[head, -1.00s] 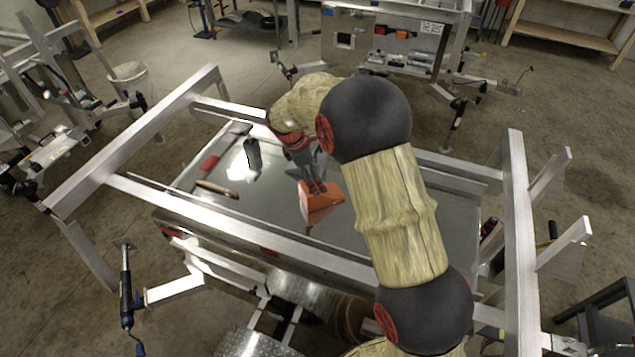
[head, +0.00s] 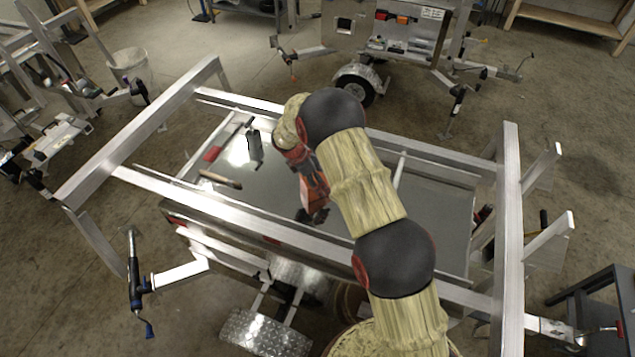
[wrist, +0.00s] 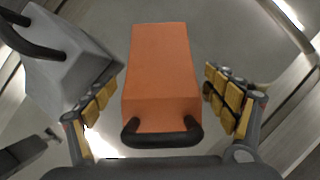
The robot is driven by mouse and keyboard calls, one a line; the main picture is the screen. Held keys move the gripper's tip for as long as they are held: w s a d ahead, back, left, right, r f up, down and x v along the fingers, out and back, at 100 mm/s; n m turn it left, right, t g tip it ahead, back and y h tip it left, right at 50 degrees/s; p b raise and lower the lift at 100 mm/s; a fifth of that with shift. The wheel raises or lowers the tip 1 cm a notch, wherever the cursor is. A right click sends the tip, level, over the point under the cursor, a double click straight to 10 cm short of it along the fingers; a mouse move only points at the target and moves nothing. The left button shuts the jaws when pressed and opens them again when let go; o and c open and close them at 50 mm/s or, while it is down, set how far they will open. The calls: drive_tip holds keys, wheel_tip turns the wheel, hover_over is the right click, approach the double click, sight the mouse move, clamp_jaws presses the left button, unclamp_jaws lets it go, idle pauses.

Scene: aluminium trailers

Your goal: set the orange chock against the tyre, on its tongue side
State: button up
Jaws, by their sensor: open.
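The orange chock (wrist: 160,70), a block with a black handle, lies between the fingers of my gripper (wrist: 164,80) in the wrist view. My gripper is open, with one padded finger on each side; I cannot see firm contact. In the head view my gripper is low over the grey bed of the near trailer. My arm partly hides that area, so the chock's outline is unclear there. A dark tyre (head: 352,90) shows under a fender on the trailer at the back.
A grey block with a black handle (wrist: 68,68) stands just left of the orange chock. A dark tool (head: 254,146) and a brown-handled tool (head: 221,180) lie on the bed. Aluminium rails (head: 240,218) frame the bed. Bare floor (head: 240,62) lies between the trailers.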

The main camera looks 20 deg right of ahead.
drive_tip(key=shift+d+f, duration=0.1)
drive_tip(key=shift+f, duration=0.1)
drive_tip(key=shift+c, duration=1.1)
drive_tip(key=c, duration=1.5)
drive_tip(key=shift+c, duration=1.2)
drive_tip(key=shift+r, duration=0.1)
